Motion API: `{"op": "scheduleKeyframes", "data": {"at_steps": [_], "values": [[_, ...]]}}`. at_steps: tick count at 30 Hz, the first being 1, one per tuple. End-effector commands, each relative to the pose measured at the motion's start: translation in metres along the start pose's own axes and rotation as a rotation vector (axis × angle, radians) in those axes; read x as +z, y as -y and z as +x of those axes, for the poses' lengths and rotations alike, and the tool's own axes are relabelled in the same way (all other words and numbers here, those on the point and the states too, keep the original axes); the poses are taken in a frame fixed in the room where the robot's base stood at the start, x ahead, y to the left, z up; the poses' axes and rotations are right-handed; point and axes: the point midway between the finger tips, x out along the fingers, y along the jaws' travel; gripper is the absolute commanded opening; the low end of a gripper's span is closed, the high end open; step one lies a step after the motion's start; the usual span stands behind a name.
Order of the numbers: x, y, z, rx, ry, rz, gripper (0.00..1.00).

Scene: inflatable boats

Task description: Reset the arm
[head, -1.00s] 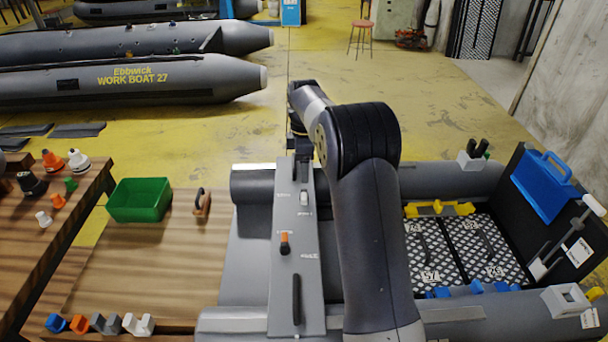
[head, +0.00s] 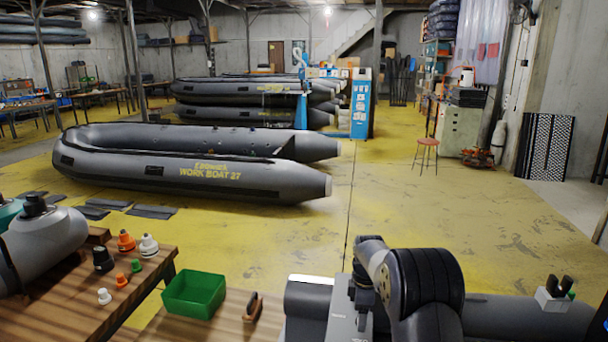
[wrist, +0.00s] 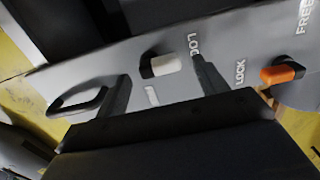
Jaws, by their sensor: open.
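My gripper (wrist: 161,68) is open and empty in the wrist view. Its two dark fingers stand apart above a grey panel (wrist: 225,62), with a white switch (wrist: 165,65) showing between the tips. I cannot tell whether the fingers touch the panel. An orange and black lever (wrist: 282,74) sits to the right, near the words LOCK and FREE. A dark loop handle (wrist: 78,101) lies to the left. In the head view my bent arm is at the lower right, over the panel (head: 340,322); the fingers cannot be made out there.
A green bin (head: 195,294) and a brown-handled tool (head: 253,307) are on the wooden bench, left of my arm. Orange, white and black valve parts (head: 126,241) stand on the left table. Grey inflatable boats (head: 190,170) lie beyond. Yellow floor (head: 440,215) is open ahead and right.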

Motion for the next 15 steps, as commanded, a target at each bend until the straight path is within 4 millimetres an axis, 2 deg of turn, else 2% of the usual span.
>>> {"op": "scheduleKeyframes", "data": {"at_steps": [6,15], "values": [[0.000,0.000,0.019,-0.001,0.000,0.000,0.68],[0.000,0.000,0.019,0.000,0.000,0.011,0.68]]}}
